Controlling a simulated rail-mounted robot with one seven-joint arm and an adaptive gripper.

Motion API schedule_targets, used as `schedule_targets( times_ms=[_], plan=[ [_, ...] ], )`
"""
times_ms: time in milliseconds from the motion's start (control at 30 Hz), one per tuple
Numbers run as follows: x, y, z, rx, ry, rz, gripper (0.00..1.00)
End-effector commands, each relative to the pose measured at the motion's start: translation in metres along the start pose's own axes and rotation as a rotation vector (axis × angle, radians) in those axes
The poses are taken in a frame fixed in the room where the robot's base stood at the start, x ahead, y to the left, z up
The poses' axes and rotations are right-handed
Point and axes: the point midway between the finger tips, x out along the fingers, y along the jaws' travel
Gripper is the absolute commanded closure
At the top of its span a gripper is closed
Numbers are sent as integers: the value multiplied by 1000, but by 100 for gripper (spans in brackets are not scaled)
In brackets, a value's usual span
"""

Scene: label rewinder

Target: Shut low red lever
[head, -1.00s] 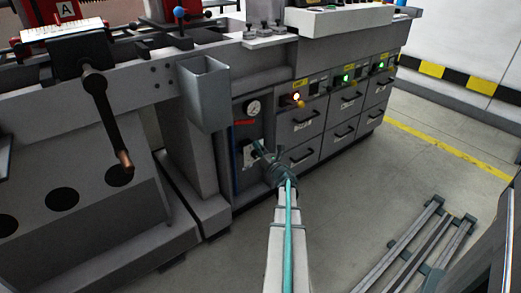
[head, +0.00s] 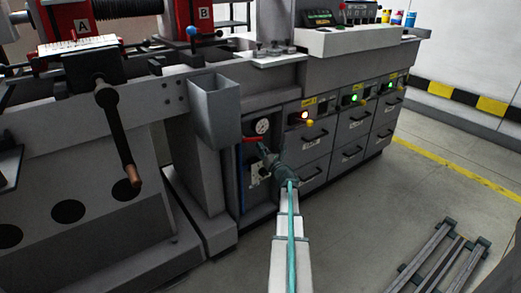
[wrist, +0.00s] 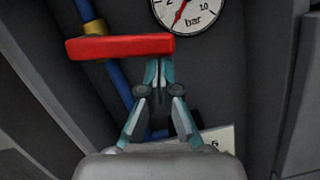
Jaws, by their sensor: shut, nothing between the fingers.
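The low red lever (wrist: 120,47) lies nearly level across a blue pipe (wrist: 118,75) with a brass fitting (wrist: 95,28) in the wrist view. In the head view the lever (head: 254,139) shows as a short red bar below the pressure gauge (head: 262,126). My gripper (wrist: 157,64) is shut and empty. Its fingertips are at the underside of the lever's right part, touching it or very close; I cannot tell which. In the head view my gripper (head: 262,148) is just below the lever and hides part of the panel.
The gauge (wrist: 188,10) sits just above right of the lever. A grey bin (head: 213,105) juts out at upper left of the panel. Drawers (head: 314,142) with handles stand to the right. A black crank (head: 115,125) hangs at far left. Metal rails (head: 440,262) lie on the floor at right.

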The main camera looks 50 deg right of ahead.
Motion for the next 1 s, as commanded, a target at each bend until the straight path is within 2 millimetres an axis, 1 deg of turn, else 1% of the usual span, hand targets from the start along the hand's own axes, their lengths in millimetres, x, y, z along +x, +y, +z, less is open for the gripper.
schedule_targets(
  times_ms=[167,267,500,700,1000],
  plan=[
    [0,-1,-1,-13,-1,3,100],
    [0,-3,-1,-51,-1,13,100],
    [3,-7,11,-201,-2,50,100],
    [5,-7,21,-286,0,72,100],
    [6,-6,25,-297,0,75,100]
  ],
)
